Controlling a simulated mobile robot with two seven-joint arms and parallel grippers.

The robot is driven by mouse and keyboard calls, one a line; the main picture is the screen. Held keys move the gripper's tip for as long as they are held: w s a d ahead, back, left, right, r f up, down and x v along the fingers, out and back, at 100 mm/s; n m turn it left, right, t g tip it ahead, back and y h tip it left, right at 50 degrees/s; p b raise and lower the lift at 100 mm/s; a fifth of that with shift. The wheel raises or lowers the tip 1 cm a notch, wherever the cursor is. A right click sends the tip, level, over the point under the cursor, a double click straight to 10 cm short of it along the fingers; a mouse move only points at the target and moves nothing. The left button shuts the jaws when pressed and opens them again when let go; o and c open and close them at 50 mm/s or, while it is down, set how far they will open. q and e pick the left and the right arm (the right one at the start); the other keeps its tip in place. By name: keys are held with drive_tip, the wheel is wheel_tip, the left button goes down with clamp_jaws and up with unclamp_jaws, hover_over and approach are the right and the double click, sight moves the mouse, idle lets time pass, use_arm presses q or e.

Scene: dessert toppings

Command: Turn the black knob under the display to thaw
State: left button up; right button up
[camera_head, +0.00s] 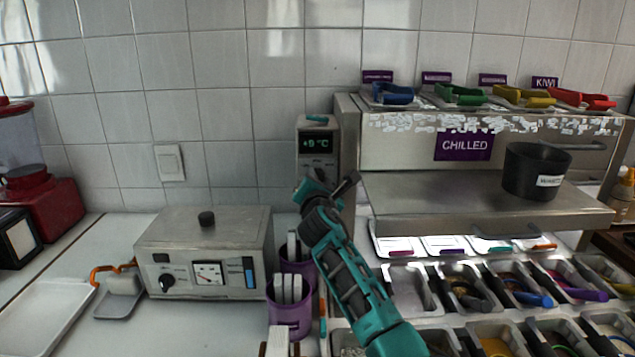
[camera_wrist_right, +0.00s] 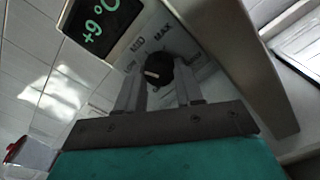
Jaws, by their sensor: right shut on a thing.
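The display (camera_head: 318,143) on the metal control unit reads about +9 °C in green; it also shows in the right wrist view (camera_wrist_right: 93,22). The black knob (camera_wrist_right: 158,69) sits below it in the right wrist view, with a white pointer mark toward the lower left, on the LOW side. LOW, MID and MAX are printed around it; further lettering to the right is too small to read. My right gripper (camera_head: 325,182) is shut on the knob, a finger on either side, and hides it in the head view. My left gripper is out of view.
A metal box (camera_head: 205,255) with its own dial and gauge stands left. Purple cups (camera_head: 290,318) stand close beside my right arm. The chilled unit's shelf (camera_head: 470,205), with a black pot (camera_head: 536,172), juts out to the right, above topping bins. The counter's left side has free room.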

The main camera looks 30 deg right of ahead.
drive_tip(key=o, duration=1)
drive_tip(key=shift+s, duration=0.1)
drive_tip(key=v, duration=1.2)
drive_tip(key=shift+s+a, duration=0.2)
drive_tip(key=shift+s, duration=0.15)
